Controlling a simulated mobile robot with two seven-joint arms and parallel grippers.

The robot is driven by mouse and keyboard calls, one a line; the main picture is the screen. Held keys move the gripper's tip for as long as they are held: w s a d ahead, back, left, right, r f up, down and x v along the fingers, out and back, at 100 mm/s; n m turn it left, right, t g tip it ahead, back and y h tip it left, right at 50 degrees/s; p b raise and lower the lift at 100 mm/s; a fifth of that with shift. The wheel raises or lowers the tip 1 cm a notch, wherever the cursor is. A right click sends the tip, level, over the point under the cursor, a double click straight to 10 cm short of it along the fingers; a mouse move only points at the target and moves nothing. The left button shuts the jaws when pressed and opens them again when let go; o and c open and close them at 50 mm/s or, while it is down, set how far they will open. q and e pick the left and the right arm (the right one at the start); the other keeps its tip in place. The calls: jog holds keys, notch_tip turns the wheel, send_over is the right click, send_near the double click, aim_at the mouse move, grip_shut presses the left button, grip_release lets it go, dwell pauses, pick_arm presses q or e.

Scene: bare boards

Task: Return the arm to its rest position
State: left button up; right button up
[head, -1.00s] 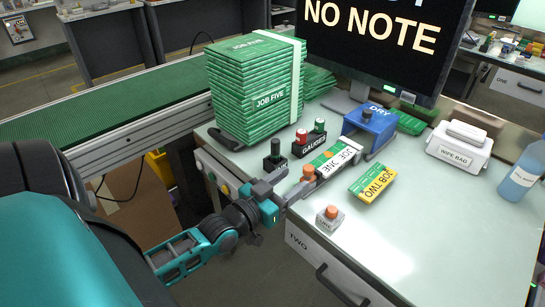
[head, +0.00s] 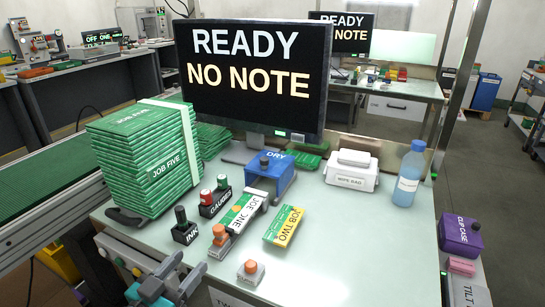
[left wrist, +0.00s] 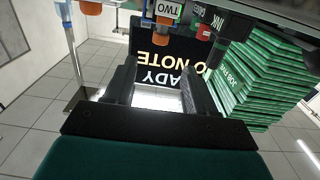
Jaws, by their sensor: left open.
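My left gripper (head: 182,272) is at the lower left in the head view, by the bench's front edge. Its two dark fingers are apart with nothing between them. In the left wrist view its fingers (left wrist: 158,88) also stand apart and empty, and the bench things appear upside down. The JOB ONE board (head: 240,214) lies on the bench beyond the gripper, clear of it, with an orange-topped knob (head: 219,232) at its near end. The yellow-and-green JOB TWO board (head: 284,226) lies to its right. My right gripper is not in view.
The INK holder (head: 185,230), GAUGES holder (head: 215,197) and an orange-knobbed block (head: 250,271) stand near the gripper. A tall JOB FIVE stack (head: 145,160) is at the left. The blue DRY unit (head: 270,175) and READY screen (head: 255,75) are behind. The bench's front right is clear.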

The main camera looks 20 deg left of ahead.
pick_arm(q)
jog(key=s+d+f+g, duration=0.3)
jog(key=d+f, duration=0.3)
jog(key=f, duration=0.1)
jog(key=s+d+f+m+g, duration=0.1)
jog(key=s+d+f+g, duration=0.2)
jog(key=d+f, duration=0.4)
jog(key=shift+s+d+m+g, duration=0.2)
jog(key=shift+m+g, duration=0.1)
jog(key=shift+g, duration=0.3)
